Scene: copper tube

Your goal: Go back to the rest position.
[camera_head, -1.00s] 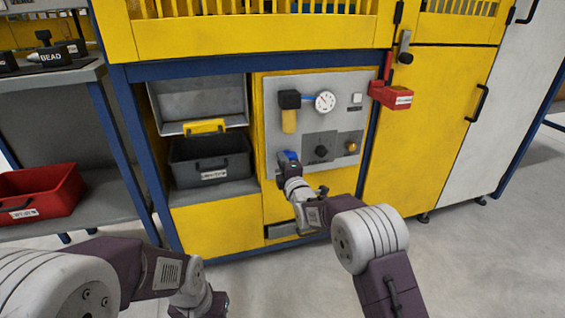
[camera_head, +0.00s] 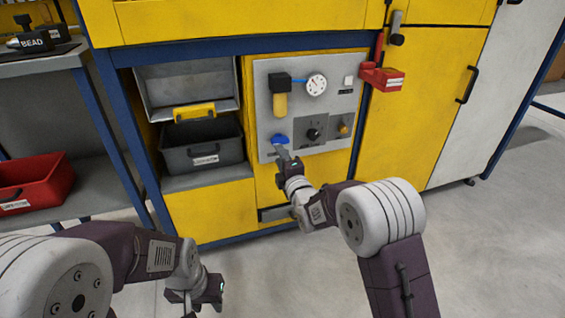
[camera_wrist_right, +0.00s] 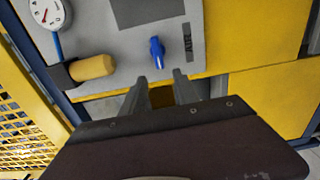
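My right gripper (camera_head: 283,155) is in front of the lower left of the grey control panel (camera_head: 262,100), just below a blue valve handle (camera_head: 280,139). In the right wrist view, my right gripper's fingers (camera_wrist_right: 160,95) are apart with nothing between them. The blue handle (camera_wrist_right: 157,52) stands clear beyond the fingertips, beside the "AIR" label. My left gripper (camera_head: 205,296) hangs low at the bottom of the head view, away from the cabinet. Its fingers are too small and partly hidden to read.
The panel also carries a gauge (camera_head: 316,85), a black knob (camera_head: 313,134) and a brass knob (camera_head: 343,128). A grey bin (camera_head: 205,160) sits in the open bay. A red box (camera_head: 382,78) is on the cabinet's right post. A red bin (camera_head: 35,183) is on the left shelf. The floor in front is clear.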

